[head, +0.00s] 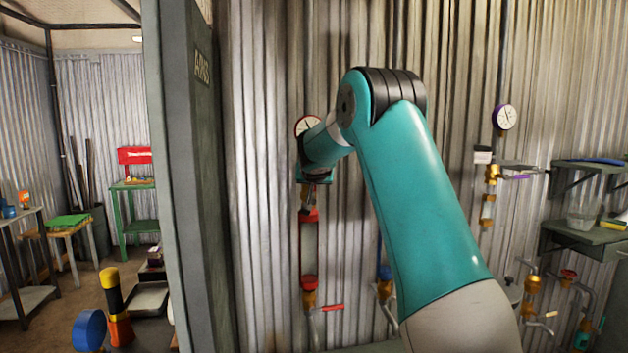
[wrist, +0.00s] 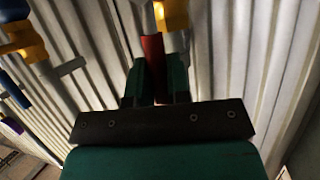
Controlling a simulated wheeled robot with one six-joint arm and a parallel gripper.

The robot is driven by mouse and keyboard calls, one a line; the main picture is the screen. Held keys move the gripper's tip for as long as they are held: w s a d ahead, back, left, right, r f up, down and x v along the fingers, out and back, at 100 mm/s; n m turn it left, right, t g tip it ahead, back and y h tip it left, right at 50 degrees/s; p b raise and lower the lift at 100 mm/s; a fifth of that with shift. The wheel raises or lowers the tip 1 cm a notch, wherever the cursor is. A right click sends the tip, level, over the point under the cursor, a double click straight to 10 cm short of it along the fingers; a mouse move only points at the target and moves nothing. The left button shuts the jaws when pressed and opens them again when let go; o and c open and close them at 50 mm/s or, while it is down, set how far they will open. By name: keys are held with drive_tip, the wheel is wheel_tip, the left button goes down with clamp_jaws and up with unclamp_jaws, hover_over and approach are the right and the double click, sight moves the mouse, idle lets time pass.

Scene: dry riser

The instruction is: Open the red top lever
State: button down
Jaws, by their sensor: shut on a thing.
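The red top lever (wrist: 152,50) shows in the wrist view, running from a yellow-brass fitting (wrist: 172,14) at the top down between the green fingers. My gripper (wrist: 158,80) is shut on this lever. The lever's near end is hidden between the fingers. In the head view, my teal arm covers the top lever and most of the gripper, in front of the upper part of the red-capped riser (head: 309,250). How far the lever is turned cannot be told.
A gauge (head: 306,126) sits above the riser, partly behind my arm. A lower red lever (head: 332,308) sticks out near its foot. A grey post (head: 190,170) stands close on the left. Another pipe with a purple lever (head: 517,177) and shelves (head: 585,240) are on the right.

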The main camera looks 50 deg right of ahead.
drive_tip(key=c, duration=1.1)
unclamp_jaws()
drive_tip(key=b+v, duration=0.5)
drive_tip(key=v, duration=1.2)
drive_tip(key=shift+s+a, duration=0.1)
drive_tip(key=shift+s, duration=0.1)
drive_tip(key=shift+f, duration=0.1)
